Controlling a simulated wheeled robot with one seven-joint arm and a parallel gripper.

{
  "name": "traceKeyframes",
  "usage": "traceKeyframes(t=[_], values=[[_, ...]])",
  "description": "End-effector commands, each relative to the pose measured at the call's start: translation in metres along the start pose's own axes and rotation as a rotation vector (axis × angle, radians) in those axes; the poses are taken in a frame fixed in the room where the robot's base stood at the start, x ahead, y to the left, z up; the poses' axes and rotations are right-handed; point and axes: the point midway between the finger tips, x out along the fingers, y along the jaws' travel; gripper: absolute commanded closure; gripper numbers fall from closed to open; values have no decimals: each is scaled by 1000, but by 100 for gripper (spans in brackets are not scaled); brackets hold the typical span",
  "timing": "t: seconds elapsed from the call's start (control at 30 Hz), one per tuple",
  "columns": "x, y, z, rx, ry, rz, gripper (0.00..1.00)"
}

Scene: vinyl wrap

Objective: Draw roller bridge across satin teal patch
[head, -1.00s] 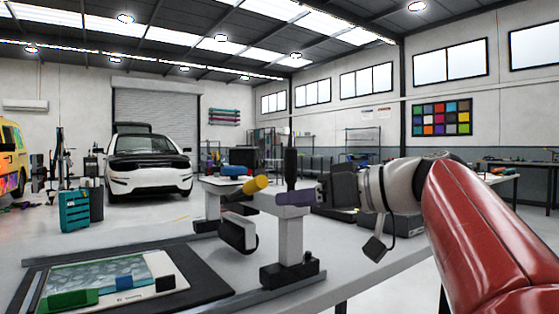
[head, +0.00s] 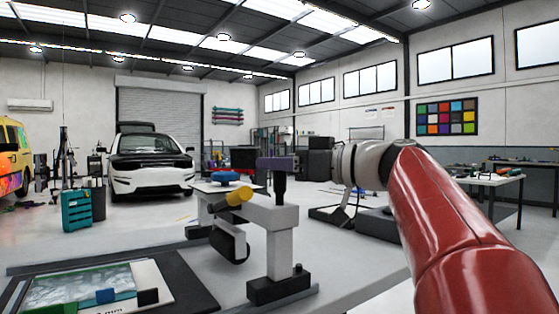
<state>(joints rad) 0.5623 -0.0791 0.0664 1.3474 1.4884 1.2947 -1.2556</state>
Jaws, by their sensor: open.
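The roller bridge (head: 281,243) is a white gantry with a black foot, standing at the right of the work table. A dark roller (head: 230,246) hangs under its crossbar, and a yellow knob (head: 239,196) sits near its middle. A black upright handle (head: 280,188) rises from the near post. The teal patch (head: 70,286) lies on a panel at front left, left of the bridge, partly cut off by the frame.
A blue object (head: 224,177) sits behind the bridge. A white car (head: 150,165) stands far behind.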

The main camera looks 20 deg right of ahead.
Motion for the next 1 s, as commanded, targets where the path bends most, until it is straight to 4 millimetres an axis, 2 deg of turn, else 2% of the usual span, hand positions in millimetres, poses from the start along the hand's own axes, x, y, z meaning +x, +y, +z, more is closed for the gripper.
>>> traceKeyframes(t=[0.27, 0.57, 0.87, 1.0], values=[[2, 0, 0, 0, -1, 1, 60], [2, 0, 0, 1, -1, 1, 99], [2, -2, 1, 0, -1, 0, 100], [9, -14, 4, -2, -1, -4, 100]])
